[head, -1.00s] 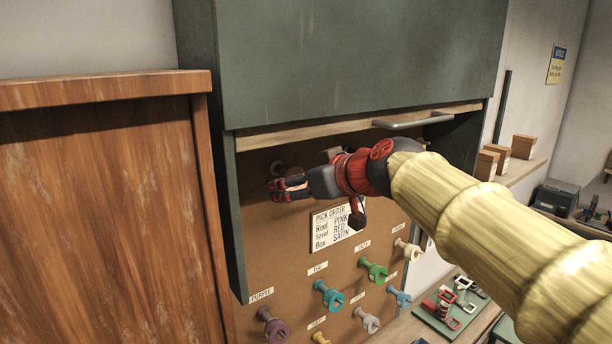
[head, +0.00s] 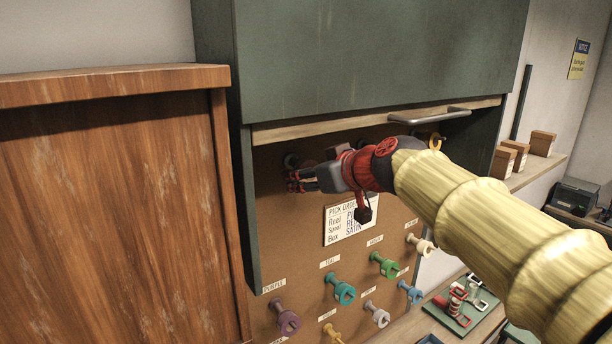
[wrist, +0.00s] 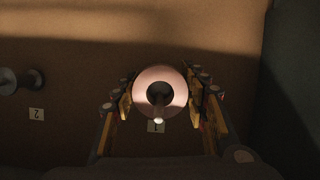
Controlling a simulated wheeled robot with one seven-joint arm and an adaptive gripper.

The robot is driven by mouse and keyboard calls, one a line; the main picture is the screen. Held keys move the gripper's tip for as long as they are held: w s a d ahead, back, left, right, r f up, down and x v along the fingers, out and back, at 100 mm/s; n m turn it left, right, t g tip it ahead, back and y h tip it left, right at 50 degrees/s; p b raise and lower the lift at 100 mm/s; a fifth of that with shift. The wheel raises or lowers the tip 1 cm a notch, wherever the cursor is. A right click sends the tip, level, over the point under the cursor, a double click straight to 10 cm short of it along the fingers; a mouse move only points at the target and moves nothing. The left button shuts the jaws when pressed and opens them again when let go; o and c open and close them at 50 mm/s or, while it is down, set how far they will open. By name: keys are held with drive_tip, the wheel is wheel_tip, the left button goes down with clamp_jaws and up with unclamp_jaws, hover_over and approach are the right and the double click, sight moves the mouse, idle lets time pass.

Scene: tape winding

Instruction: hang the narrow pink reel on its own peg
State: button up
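The narrow pink reel (wrist: 143,93) shows in the wrist view as a pale pink ring, face on, between the fingers of my gripper (wrist: 161,92). The finger pads lie against its left and right edges. A grey peg with a bright tip (wrist: 158,121) shows through the ring's hole and over its lower rim, by a tag marked 1 (wrist: 155,127). How far the reel is along the peg cannot be told. In the head view my gripper (head: 297,181) is at the upper left of the brown pegboard (head: 300,250); the reel is hidden there.
A second peg (wrist: 10,81) with a tag marked 2 is at the left of the wrist view. Coloured reels, such as teal (head: 341,290) and purple (head: 285,319), hang lower on the board. The green cabinet side (head: 240,190) stands close left of my gripper. A pick-order card (head: 345,223) hangs below it.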

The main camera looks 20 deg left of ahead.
drive_tip(key=c, duration=0.6)
drive_tip(key=shift+o, duration=0.2)
drive_tip(key=shift+a+r, duration=0.1)
drive_tip(key=shift+r, duration=0.25)
drive_tip(key=f+b+v, duration=0.1)
drive_tip(key=b+v, duration=0.4)
drive_tip(key=v, duration=0.4)
drive_tip(key=shift+s+d+b, duration=0.25)
drive_tip(key=shift+d+b, duration=0.15)
drive_tip(key=shift+d, duration=0.15)
idle(0.3)
drive_tip(key=shift+f, duration=0.2)
